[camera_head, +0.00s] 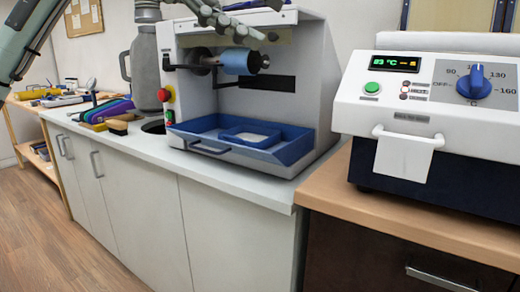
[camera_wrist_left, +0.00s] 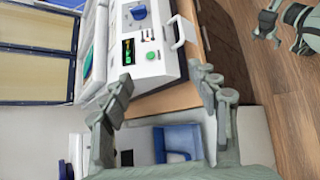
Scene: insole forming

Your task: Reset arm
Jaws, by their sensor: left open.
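My left gripper (camera_head: 240,22) hangs at the top of the head view, in front of the upper part of the grinding machine, partly cut off by the frame. In the left wrist view its two fingers stand wide apart (camera_wrist_left: 160,96), with nothing held between them. My left arm (camera_head: 25,45) comes in from the upper left. My right gripper (camera_wrist_left: 284,24) shows at the upper right of the left wrist view, over the wooden floor. Its fingers look apart and empty. It is outside the head view.
The grinding machine (camera_head: 320,60) with a blue roller (camera_head: 238,62) and blue tray (camera_head: 285,150) stands on the white counter. A white heater (camera_head: 440,110) with a blue knob stands at right on the wooden top. Colored insoles (camera_head: 108,110) and a brush (camera_head: 118,127) lie left.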

